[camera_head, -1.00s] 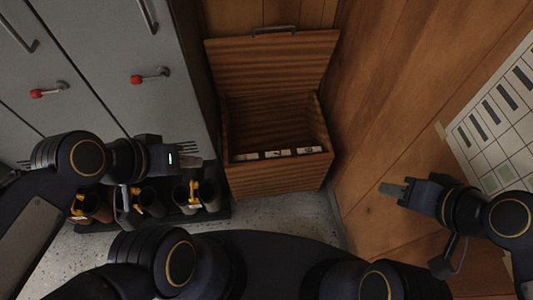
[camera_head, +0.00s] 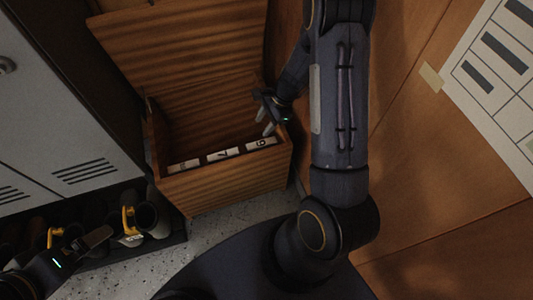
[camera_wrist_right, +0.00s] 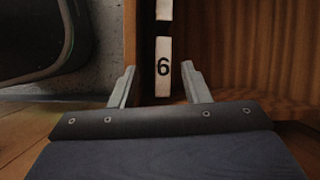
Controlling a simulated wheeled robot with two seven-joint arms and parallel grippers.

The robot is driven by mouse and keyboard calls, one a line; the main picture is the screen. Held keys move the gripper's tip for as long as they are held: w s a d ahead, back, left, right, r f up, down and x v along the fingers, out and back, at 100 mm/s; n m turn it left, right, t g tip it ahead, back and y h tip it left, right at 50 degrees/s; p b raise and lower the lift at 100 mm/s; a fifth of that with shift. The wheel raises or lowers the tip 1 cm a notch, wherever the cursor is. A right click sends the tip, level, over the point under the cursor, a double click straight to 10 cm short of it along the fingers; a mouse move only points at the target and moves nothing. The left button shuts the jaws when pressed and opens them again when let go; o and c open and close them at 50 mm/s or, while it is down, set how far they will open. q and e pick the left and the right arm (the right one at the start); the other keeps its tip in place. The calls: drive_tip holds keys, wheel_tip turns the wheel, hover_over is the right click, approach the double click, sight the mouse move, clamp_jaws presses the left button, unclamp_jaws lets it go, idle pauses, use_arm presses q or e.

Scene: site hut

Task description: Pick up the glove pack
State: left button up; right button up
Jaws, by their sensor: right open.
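An open wooden box (camera_head: 225,187) stands against the wall. A row of white pieces with black numbers runs along the inside of its front wall, and the rightmost piece (camera_head: 261,143) is nearest my right gripper. I cannot make out a separate glove pack. My right gripper (camera_head: 268,126) is at the box's right end, open and empty.
The box's raised lid (camera_head: 185,40) leans back behind it. Grey lockers (camera_head: 60,130) stand left, above a dark rack (camera_head: 178,232) with boots (camera_head: 152,218). A wooden wall (camera_head: 430,190) with a white chart (camera_head: 490,85) is on the right.

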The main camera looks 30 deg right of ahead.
drive_tip(key=m+b, duration=0.1)
drive_tip(key=b, duration=0.1)
hover_over(264, 142)
drive_tip(key=d, duration=0.1)
drive_tip(key=shift+g+h, duration=0.3)
drive_tip(key=f, duration=0.8)
drive_tip(key=shift+s+f, duration=0.1)
drive_tip(key=shift+s, duration=0.25)
drive_tip(key=x, duration=0.2)
drive_tip(key=d+b+x, duration=0.1)
drive_tip(key=x, duration=0.1)
drive_tip(key=shift+w+a+f+b, duration=0.15)
drive_tip(key=shift+f+b, duration=0.15)
drive_tip(key=shift+f, duration=0.3)
use_arm(q)
drive_tip(key=f, duration=0.3)
drive_tip(key=d+f, duration=0.1)
drive_tip(key=shift+w+f, duration=0.3)
drive_tip(key=shift+f, duration=0.05)
use_arm(e)
drive_tip(key=shift+a+f, duration=0.2)
drive_tip(key=shift+f, duration=0.1)
use_arm(q)
drive_tip(key=shift+f, duration=0.2)
use_arm(e)
drive_tip(key=shift+f, duration=0.25)
clamp_jaws()
